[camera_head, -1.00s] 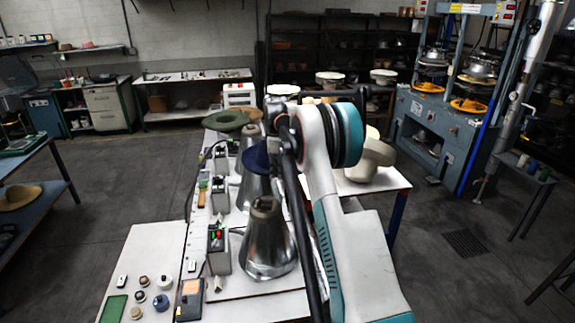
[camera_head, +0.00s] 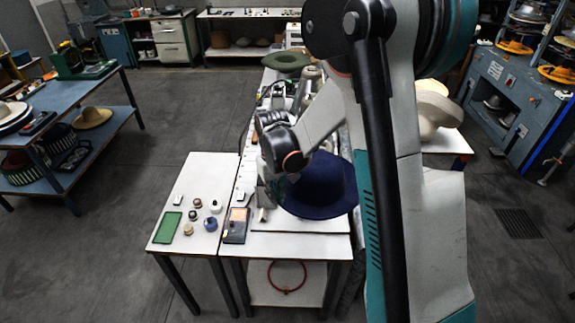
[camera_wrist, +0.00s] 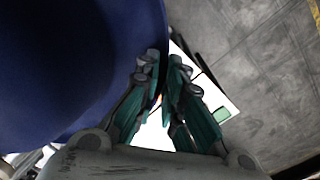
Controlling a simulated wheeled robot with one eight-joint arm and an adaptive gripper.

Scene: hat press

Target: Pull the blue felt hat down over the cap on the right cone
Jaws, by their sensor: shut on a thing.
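The blue felt hat (camera_head: 325,188) is large in the head view, over the front end of the long white table. It hides what is under it, so I cannot see the right cone or its cap. My gripper (camera_wrist: 165,62) is shut on the hat at its edge, and the hat (camera_wrist: 75,65) fills the left of the wrist view. In the head view my gripper is at the hat's left side, and its fingertips are hard to make out. A metal cone (camera_head: 308,88) stands farther back, partly hidden by my arm.
A green hat (camera_head: 286,61) lies at the table's far end. The white side table (camera_head: 195,175) at front left holds a green pad (camera_head: 167,227) and several small pots. A phone-like device (camera_head: 236,224) lies near the hat. Blue shelving (camera_head: 85,125) stands left; floor between is clear.

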